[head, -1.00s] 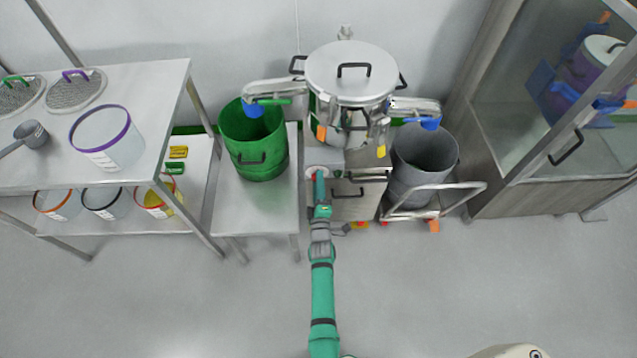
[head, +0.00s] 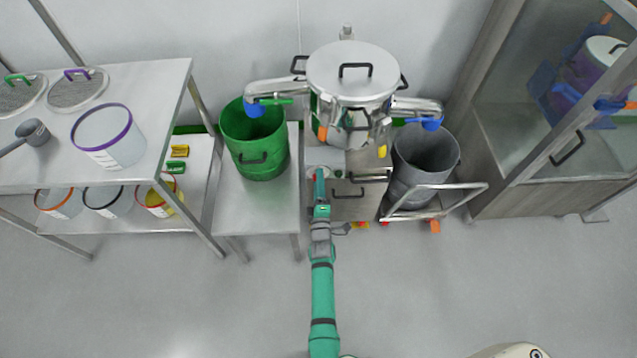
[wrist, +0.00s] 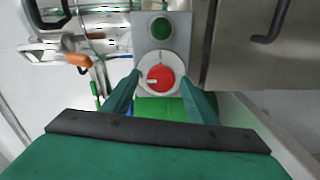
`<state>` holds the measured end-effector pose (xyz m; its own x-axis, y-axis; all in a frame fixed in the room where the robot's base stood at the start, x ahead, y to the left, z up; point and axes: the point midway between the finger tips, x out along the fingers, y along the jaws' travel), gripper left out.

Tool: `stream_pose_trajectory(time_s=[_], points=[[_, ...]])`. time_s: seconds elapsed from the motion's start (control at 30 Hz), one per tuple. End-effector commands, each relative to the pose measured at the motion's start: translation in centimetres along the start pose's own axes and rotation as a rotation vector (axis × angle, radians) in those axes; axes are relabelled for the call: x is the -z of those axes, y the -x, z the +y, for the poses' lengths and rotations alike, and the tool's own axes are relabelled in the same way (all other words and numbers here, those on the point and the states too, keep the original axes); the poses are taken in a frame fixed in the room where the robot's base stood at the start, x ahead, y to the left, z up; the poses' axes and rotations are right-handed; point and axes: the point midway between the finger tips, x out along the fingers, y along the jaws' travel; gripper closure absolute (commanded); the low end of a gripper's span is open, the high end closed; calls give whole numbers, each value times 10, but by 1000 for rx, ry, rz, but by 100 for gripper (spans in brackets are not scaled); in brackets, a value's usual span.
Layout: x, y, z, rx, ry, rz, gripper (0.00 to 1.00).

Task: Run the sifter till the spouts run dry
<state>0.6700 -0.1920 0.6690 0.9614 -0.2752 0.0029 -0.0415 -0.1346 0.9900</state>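The sifter (head: 350,72), a round steel vessel with a handled lid, stands at the back centre. Its left spout (head: 272,90) ends in a blue collar over a green drum (head: 262,168). Its right spout (head: 415,107) ends in a blue collar over a grey drum (head: 432,165). I cannot see any material falling from either spout. In the wrist view, a red knob (wrist: 160,77) with a white mark pointing left sits in a pale ring below a green button (wrist: 160,28). My gripper (wrist: 161,85) is open, its fingers on either side of the knob.
The green drum stands on a low steel table (head: 255,215), and the grey drum on a trolley (head: 470,190). A steel rack (head: 165,80) with tubs is at left, a glass-doored cabinet (head: 500,190) at right. The front floor is clear.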

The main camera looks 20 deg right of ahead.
Motion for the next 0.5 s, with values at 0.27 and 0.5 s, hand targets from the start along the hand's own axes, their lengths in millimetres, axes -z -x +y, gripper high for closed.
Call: stream_pose_trajectory(time_s=[0.27,0.5], points=[[-1,8,-2,3,-1,-2,47],[-1,44,-2,3,-1,-1,47]])
